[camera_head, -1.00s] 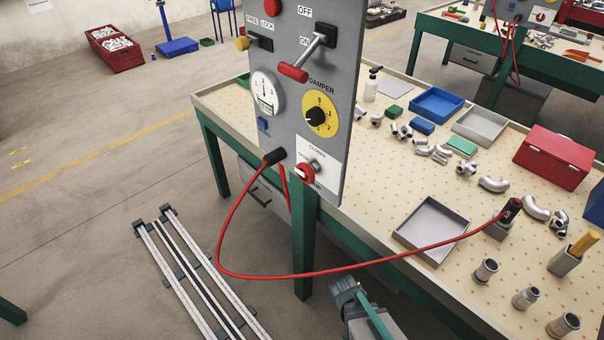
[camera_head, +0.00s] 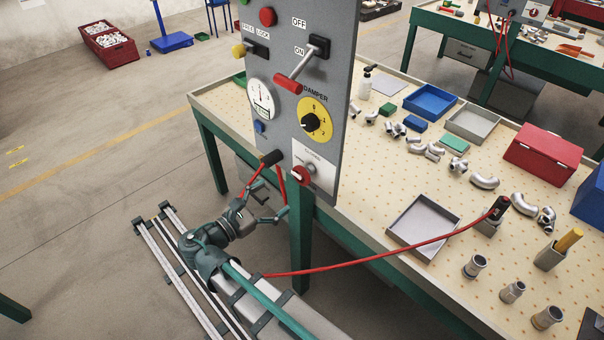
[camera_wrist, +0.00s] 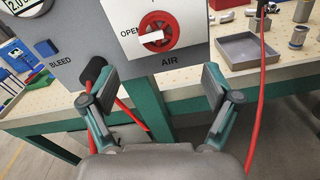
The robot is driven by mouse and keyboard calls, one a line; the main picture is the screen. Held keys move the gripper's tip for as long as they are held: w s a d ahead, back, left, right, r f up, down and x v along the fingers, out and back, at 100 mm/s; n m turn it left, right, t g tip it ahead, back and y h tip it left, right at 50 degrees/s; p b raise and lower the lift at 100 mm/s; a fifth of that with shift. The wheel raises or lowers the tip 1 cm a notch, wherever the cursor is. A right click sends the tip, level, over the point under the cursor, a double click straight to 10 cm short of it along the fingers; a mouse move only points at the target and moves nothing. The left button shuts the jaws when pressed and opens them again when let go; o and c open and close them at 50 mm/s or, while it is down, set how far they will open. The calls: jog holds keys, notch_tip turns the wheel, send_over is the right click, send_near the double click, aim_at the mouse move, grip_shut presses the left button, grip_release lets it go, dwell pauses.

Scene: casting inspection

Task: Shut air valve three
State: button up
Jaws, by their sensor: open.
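The air valve is a red knob (camera_head: 301,175) on a white plate low on the grey panel (camera_head: 340,110). In the wrist view the knob (camera_wrist: 153,38) has a pale bar lying roughly level, with "OPEN" at its left and "AIR" below the plate. A valve number is not readable. My gripper (camera_head: 266,192) is open and empty, below and in front of the panel. In the wrist view my gripper (camera_wrist: 157,82) has its fingers spread wide, with the knob above and beyond the gap between them, apart from both.
A red hose (camera_head: 380,258) loops past my arm to a holder on the table. A yellow damper dial (camera_head: 316,121) and a red-handled lever (camera_head: 288,84) are above.

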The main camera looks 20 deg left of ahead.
aim_at(299, 178)
jog(key=p+x, duration=0.1)
jog(key=x, duration=0.2)
jog(key=p+x, duration=0.1)
jog(key=x, duration=0.3)
jog(key=p+x, duration=0.2)
jog(key=x, duration=0.2)
jog(key=shift+r, duration=0.4)
jog(key=shift+s, duration=0.1)
jog(key=c, duration=1.1)
